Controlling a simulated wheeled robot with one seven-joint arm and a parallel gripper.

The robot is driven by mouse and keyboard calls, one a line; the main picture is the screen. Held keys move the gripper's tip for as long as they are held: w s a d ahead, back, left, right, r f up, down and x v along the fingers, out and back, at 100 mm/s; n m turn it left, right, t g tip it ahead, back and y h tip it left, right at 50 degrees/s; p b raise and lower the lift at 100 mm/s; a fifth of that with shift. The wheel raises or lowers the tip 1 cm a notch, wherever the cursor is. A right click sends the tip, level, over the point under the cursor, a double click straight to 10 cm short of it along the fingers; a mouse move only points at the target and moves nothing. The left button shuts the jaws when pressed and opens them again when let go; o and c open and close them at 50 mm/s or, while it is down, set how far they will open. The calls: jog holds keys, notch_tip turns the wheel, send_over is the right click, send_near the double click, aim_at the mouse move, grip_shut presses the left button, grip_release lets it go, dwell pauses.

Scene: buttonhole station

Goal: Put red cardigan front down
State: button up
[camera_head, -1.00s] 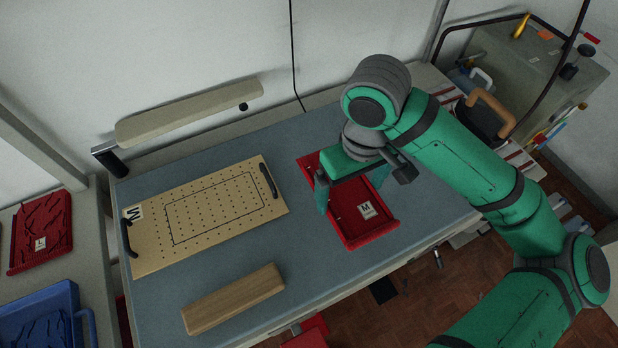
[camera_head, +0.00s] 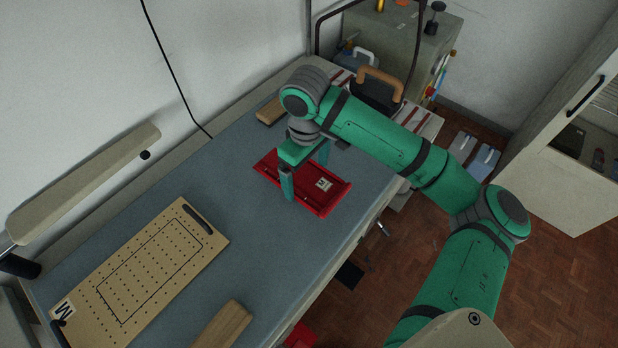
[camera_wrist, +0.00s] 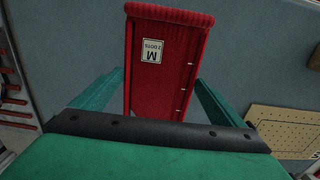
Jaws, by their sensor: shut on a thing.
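The red cardigan front (camera_head: 308,188) is a flat red knitted panel with ribbed edging and a white label marked M. In the head view it is at or just above the blue-grey table top (camera_head: 245,205); I cannot tell whether it touches. My gripper (camera_head: 306,174) is shut on it, one finger at each long side. In the wrist view the front (camera_wrist: 165,85) stretches away between the green fingers of my gripper (camera_wrist: 160,85), label upward, with small pale dots along its right side. The panel's near end is hidden behind the gripper body.
A tan dotted board (camera_head: 140,265) marked M lies at the lower left, apart from the front. A wooden block (camera_head: 222,326) lies near the front edge, another (camera_head: 270,110) behind my arm. A dark case with a brown handle (camera_head: 380,82) stands beyond. Table between board and front is clear.

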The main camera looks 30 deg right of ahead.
aim_at(309, 175)
jog(key=shift+w+d+f, duration=0.25)
jog(key=shift+d+f, duration=0.15)
jog(key=shift+f, duration=0.05)
jog(key=shift+w+d+f, duration=0.1)
jog(key=shift+d+f, duration=0.05)
jog(key=shift+f, duration=0.8)
jog(key=shift+w+d+f, duration=0.1)
jog(key=shift+f, duration=0.85)
jog(key=o, duration=0.7)
jog(key=shift+f, duration=0.15)
jog(key=shift+o, duration=0.2)
notch_tip(309, 175, up, 12)
jog(key=shift+r, duration=0.2)
jog(key=shift+s, duration=0.1)
